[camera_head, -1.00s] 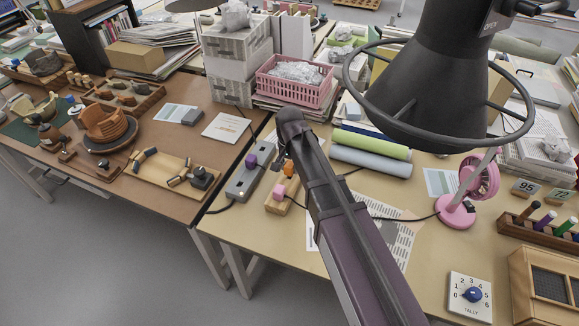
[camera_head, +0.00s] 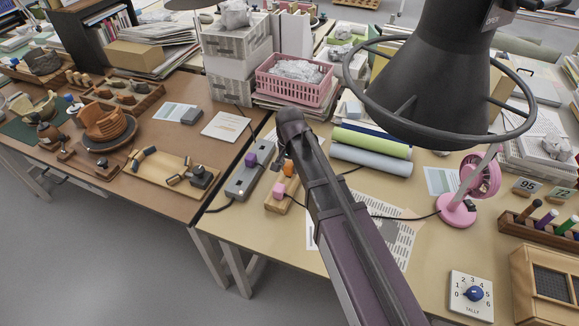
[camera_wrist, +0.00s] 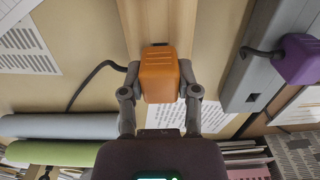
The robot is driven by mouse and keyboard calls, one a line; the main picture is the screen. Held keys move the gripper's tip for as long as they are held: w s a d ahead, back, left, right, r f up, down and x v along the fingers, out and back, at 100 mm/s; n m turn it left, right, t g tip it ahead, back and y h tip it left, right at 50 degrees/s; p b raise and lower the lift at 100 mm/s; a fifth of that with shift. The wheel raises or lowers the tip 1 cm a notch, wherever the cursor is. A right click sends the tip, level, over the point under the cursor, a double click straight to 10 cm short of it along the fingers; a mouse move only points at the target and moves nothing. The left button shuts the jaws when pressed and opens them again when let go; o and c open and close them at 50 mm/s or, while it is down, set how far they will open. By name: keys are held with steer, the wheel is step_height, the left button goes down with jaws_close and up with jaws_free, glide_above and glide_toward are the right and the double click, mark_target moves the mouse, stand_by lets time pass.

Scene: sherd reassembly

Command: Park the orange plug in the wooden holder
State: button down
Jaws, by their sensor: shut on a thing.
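The orange plug (camera_wrist: 160,76) is between the two fingers of my gripper (camera_wrist: 160,91) in the wrist view, one finger on each side. The gripper is shut on it. The pale wooden holder (camera_wrist: 150,18) lies directly behind the plug; I cannot tell whether the plug is seated in it or just above it. In the head view the orange plug (camera_head: 289,168) shows at the far part of the wooden holder (camera_head: 284,207), partly hidden by my arm. A pink plug (camera_head: 279,190) stands at the holder's near part. My fingers are mostly hidden in the head view.
A grey power strip (camera_head: 242,183) with a purple plug (camera_head: 251,160) lies left of the holder. A black cord (camera_wrist: 93,76) runs beside the orange plug. Rolled sheets (camera_head: 371,160) and a pink fan (camera_head: 470,190) are to the right. Printed sheets lie under my arm.

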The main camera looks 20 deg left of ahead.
steer(key=shift+f+b, duration=0.55)
steer(key=shift+f, duration=0.05)
stand_by(0.5)
steer(key=shift+c, duration=1.3)
jaws_free()
steer(key=shift+o, duration=1.3)
steer(key=shift+r, duration=0.15)
steer(key=shift+r+p, duration=3.9)
steer(key=shift+p, duration=0.15)
steer(key=shift+d, duration=0.15)
